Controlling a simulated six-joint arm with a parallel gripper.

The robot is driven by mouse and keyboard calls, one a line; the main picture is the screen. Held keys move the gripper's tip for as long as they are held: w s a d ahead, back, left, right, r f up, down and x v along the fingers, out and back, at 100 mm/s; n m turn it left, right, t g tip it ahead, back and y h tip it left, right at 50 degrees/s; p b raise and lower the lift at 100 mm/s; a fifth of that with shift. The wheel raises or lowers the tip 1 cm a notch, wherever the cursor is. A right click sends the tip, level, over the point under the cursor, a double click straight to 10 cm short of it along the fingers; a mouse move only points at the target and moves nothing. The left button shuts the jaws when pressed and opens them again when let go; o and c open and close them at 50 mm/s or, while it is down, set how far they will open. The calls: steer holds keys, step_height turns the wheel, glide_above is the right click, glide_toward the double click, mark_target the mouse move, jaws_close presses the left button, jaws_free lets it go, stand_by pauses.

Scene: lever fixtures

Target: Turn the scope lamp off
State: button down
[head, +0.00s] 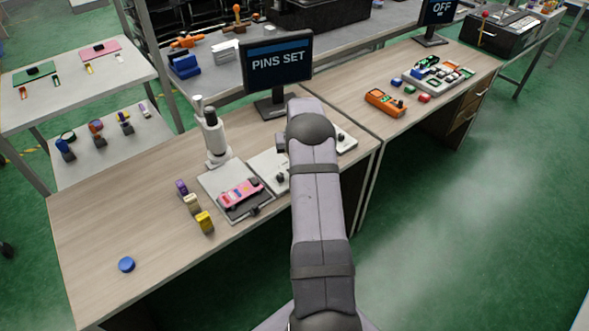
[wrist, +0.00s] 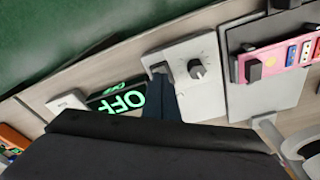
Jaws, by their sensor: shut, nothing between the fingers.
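The white scope (head: 214,138) stands upright on the table in the head view; part of a white stand (wrist: 290,140) shows at the lower right of the wrist view. A light panel (wrist: 201,95) with a round grey dial knob (wrist: 196,69) lies beside a dark display reading OFF in green (wrist: 123,101). My gripper (wrist: 159,88) is shut and empty, its dark fingers over the panel's edge between the knob and the display. I cannot tell whether they touch it. In the head view my arm hides the gripper and part of the panel (head: 262,164).
A pink board (head: 241,192) rests on a grey plate left of the panel. Several small coloured blocks (head: 204,222) and a blue button (head: 126,264) are farther left. A monitor reading PINS SET (head: 279,63) stands behind. The table's front left is mostly clear.

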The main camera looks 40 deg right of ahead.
step_height(320, 180, up, 7)
steer(key=p, duration=0.4)
steer(key=shift+f, duration=0.15)
stand_by(0.6)
steer(key=shift+f, duration=0.35)
steer(key=s+a+f+g+y, duration=0.1)
steer(key=s+a+f+g, duration=0.15)
steer(key=s+a, duration=0.5)
steer(key=s+a+f+g+y, duration=0.1)
steer(key=s+a+f, duration=0.35)
steer(key=s, duration=0.55)
steer(key=s+a+r+n+g, duration=0.1)
steer(key=s+a+r, duration=0.45)
steer(key=a, duration=0.25)
steer(key=s+a+r+n, duration=0.2)
steer(key=s+a+r, duration=0.3)
steer(key=s+a, duration=0.25)
steer(key=w+a+r+n+t+h, duration=0.1)
steer(key=w+a+r+n+t, duration=0.2)
steer(key=a+r, duration=0.3)
steer(key=shift+w+r, duration=0.25)
steer(key=shift+w, duration=0.35)
